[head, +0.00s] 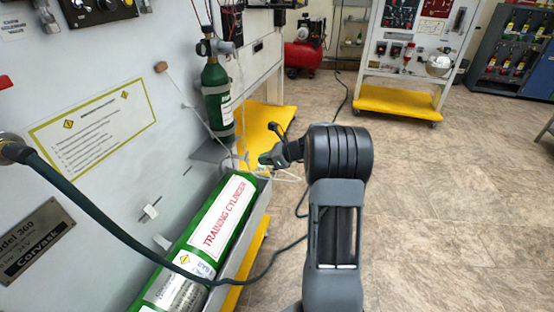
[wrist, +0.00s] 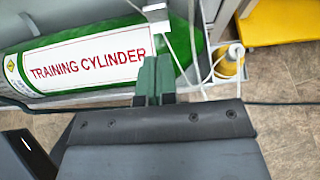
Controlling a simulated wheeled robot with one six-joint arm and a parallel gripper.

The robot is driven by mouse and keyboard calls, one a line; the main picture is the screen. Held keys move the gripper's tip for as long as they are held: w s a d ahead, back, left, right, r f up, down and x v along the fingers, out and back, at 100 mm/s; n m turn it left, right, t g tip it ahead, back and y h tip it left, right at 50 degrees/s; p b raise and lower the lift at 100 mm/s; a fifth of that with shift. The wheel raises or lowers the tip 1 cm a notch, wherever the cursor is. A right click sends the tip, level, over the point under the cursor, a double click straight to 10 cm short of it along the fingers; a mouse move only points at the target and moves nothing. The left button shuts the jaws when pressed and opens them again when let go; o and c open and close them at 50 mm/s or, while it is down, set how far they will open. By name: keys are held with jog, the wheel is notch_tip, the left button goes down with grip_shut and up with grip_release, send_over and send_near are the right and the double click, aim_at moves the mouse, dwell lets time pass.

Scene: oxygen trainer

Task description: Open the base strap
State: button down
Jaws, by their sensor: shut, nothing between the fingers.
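A green training cylinder (head: 215,225) with a white label lies in a tray against the panel. It also shows in the wrist view (wrist: 70,35), running across the upper left. A thin whitish strap or cord (wrist: 196,50) runs down past the cylinder's right end, and a pale metal piece (wrist: 155,9) sits at the top of the picture. I cannot tell for sure which of these is the base strap. My gripper (head: 265,160) is over the far end of the cylinder. In the wrist view its fingers (wrist: 154,62) are shut and empty, overlapping the label's right end.
A smaller green cylinder (head: 216,95) stands upright on the panel behind. A dark green hose (head: 95,212) crosses over the near part of the training cylinder. The floor (head: 450,210) to the right is clear.

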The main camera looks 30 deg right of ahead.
aim_at(247, 156)
jog(key=shift+w+a+r, duration=0.3)
jog(key=shift+w+a, duration=0.35)
jog(key=shift+w, duration=0.05)
jog(key=shift+w+a+r, duration=0.3)
jog(key=shift+w+a, duration=0.35)
jog(key=shift+w, duration=0.05)
jog(key=shift+r, duration=0.15)
